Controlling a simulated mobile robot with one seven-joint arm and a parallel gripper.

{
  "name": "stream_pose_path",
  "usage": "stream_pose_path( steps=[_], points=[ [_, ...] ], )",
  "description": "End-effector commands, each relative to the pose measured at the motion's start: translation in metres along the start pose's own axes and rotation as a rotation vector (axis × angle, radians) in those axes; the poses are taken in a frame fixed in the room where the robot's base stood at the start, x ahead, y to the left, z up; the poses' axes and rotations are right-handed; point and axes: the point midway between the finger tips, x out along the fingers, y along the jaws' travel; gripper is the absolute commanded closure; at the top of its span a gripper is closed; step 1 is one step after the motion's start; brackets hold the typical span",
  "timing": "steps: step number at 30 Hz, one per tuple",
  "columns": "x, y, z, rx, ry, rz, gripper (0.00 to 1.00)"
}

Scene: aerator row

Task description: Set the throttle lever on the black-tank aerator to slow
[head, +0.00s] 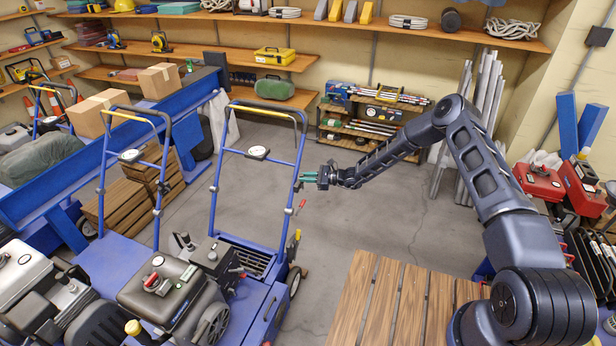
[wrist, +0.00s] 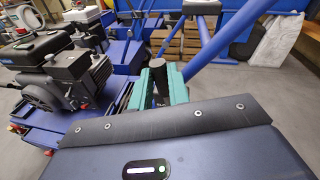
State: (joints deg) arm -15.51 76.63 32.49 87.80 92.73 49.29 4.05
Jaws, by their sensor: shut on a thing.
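The black-tank aerator (head: 240,290) stands at the lower middle of the head view, with a dark tank (head: 140,297) and a tall blue handlebar (head: 217,172). Its engine (wrist: 65,75) shows at the left of the wrist view. My gripper (head: 311,178) is beside the right upright of the handlebar. In the wrist view its green fingers (wrist: 166,86) are closed around a dark knob, the throttle lever's grip (wrist: 157,66). The lever's lower part and any speed marks are hidden or too small to read. A red lever (head: 302,203) sits lower on the same upright.
Another aerator with a pale tank (head: 22,274) stands at the left. A slatted wooden table (head: 395,305) is at the front, below my arm. The grey floor (head: 355,225) between the aerator and the back shelves is clear.

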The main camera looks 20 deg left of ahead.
Motion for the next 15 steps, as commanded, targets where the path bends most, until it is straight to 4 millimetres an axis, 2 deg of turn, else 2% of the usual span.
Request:
stream_pose_path(
  steps=[7,15],
  points=[
    [0.002,0.010,0.000,-0.138,0.027,-0.013,1.00],
    [0.003,0.015,-0.001,-0.209,0.042,-0.019,1.00]
  ],
)
